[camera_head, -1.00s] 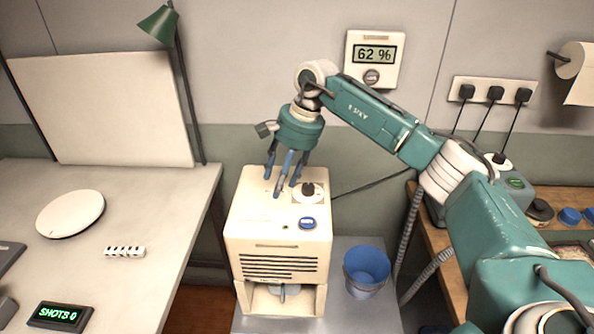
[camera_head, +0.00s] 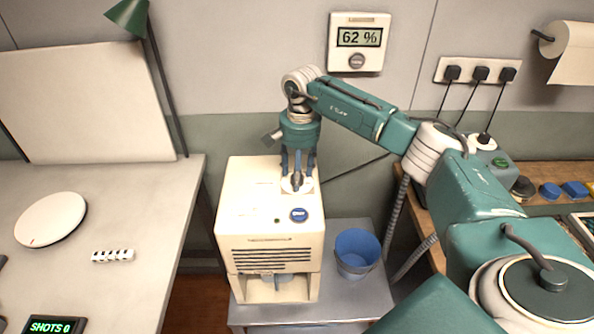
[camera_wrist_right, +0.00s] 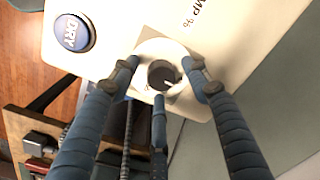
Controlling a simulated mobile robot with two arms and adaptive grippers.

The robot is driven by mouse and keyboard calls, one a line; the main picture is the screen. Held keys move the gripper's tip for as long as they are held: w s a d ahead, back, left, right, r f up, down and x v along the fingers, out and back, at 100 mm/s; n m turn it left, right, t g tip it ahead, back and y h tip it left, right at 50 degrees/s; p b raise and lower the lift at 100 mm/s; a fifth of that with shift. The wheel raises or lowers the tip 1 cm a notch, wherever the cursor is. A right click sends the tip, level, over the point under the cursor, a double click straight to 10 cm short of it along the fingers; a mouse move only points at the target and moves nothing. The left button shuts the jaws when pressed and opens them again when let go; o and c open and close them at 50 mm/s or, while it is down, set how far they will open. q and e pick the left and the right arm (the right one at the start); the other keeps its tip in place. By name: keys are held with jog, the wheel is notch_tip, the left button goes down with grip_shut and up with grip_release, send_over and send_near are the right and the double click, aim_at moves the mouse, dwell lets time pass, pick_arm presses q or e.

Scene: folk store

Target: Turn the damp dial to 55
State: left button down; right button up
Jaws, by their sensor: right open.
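The cream machine (camera_head: 240,205) stands on a low grey table. Its dial, a dark knob on a white disc, is on the machine's top (camera_head: 287,187); the disc is partly covered by my fingers in the head view. In the right wrist view the dark knob (camera_wrist_right: 160,75) shows between the fingers, near a partly cut-off "MP %" label. My right gripper (camera_head: 298,180) is pointed down over the dial, its three blue fingers spread around the knob; contact cannot be told. A wall display (camera_head: 359,37) reads 62 %. My left gripper is not in view.
A blue button (camera_head: 299,214) marked DRY sits close to the dial on the machine's top. A blue bucket (camera_head: 357,248) stands right of the machine. A grey table (camera_head: 150,190) with a white disc is at left. A wooden bench with sockets above is at right.

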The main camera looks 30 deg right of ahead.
jog(key=shift+s+f, duration=0.1)
jog(key=shift+f, duration=0.05)
jog(key=shift+c, duration=0.5)
jog(key=c, duration=1)
jog(key=shift+c, duration=0.2)
